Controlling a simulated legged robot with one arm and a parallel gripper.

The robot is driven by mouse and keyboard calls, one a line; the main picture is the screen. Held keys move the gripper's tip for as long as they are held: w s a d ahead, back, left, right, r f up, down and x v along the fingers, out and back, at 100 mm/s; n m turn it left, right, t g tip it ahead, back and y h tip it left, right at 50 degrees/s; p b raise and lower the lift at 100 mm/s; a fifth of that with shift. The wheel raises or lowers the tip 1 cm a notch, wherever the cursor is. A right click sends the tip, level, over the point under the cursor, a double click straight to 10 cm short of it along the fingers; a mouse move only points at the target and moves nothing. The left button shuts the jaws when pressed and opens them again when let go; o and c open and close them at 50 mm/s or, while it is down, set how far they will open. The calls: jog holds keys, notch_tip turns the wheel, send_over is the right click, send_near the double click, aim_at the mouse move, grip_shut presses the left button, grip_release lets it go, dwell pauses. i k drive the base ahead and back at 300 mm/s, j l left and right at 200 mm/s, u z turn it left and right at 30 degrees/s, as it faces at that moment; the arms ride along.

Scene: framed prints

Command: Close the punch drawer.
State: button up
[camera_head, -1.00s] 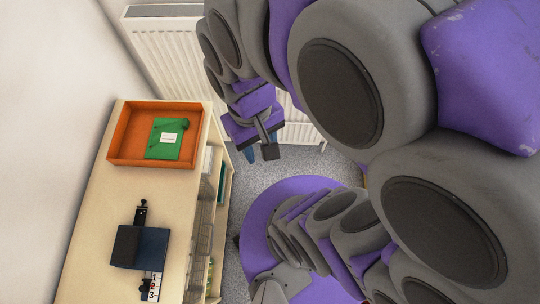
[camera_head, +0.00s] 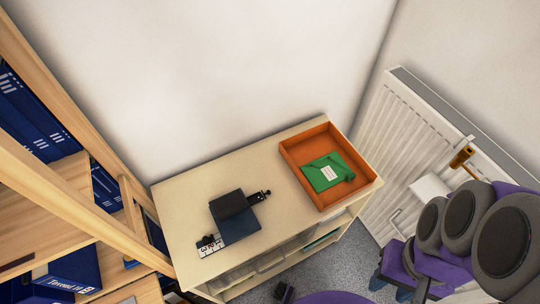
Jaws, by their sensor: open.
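A dark blue and black device (camera_head: 234,219), which looks like the hole punch, sits on the top of the pale wooden cabinet (camera_head: 185,200). A slim black bar sticks out at its upper right, and a white strip with numerals (camera_head: 212,246) at its lower left. I cannot make out a separate drawer on it or how far one is pulled out. My gripper (camera_head: 400,291) is at the lower right, beside the cabinet and well apart from the punch. It is open, partly cut off by the bottom edge, and no held thing shows.
An orange tray (camera_head: 366,173) holding a green item (camera_head: 322,175) stands at the cabinet's right end. A white radiator (camera_head: 395,125) is on the right wall. A wooden shelf with blue binders (camera_head: 30,125) rises at the left. The cabinet top between punch and tray is clear.

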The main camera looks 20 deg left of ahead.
aim_at(256, 197)
jog(key=u, duration=1.9)
